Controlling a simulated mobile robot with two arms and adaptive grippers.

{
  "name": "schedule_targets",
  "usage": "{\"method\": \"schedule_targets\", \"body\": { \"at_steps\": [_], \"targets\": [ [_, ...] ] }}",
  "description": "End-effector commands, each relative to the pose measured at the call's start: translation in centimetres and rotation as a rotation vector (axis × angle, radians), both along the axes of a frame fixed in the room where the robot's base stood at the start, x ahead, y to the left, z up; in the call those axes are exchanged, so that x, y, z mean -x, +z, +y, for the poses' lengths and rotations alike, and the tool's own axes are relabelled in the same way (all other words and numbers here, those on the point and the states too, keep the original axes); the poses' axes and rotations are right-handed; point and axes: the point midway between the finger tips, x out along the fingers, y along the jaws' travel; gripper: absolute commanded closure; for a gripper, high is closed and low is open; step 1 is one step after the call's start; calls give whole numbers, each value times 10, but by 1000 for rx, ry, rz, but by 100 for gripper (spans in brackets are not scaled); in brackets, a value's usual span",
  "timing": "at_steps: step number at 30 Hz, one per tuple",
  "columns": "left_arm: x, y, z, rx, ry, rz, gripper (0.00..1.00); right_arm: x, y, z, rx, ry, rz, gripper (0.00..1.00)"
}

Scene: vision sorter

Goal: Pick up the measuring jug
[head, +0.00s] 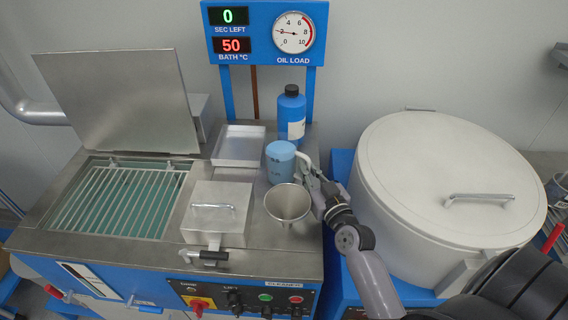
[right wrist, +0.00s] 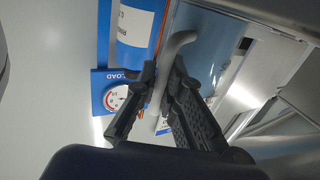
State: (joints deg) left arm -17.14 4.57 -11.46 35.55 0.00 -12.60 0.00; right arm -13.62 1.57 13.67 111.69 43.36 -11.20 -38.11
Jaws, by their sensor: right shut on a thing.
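The measuring jug (head: 279,162) is light blue with a pale handle on its right side. It appears upright at the back right of the steel worktop, in front of the blue bottle. I cannot tell whether its base touches the worktop. My right gripper (head: 311,176) reaches it from the right and is shut on the handle. In the right wrist view the pale curved handle (right wrist: 181,40) passes between the closed fingers of my right gripper (right wrist: 163,88). The jug's blue body (right wrist: 205,35) shows behind them. My left gripper is not in view.
A metal funnel (head: 288,203) stands just in front of the jug. A blue bottle (head: 291,112) is behind it, and a shallow steel tray (head: 239,146) is to its left. A lidded steel box (head: 216,212) and a large white lidded drum (head: 450,170) flank the area.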

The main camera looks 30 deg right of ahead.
Motion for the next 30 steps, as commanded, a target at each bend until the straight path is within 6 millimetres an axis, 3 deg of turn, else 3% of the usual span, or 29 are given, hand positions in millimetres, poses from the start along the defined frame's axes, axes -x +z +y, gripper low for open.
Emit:
{"method": "schedule_targets", "body": {
  "at_steps": [30],
  "targets": [
    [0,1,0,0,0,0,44,0,8,0,-1,-2,-8,100]
  ]
}}
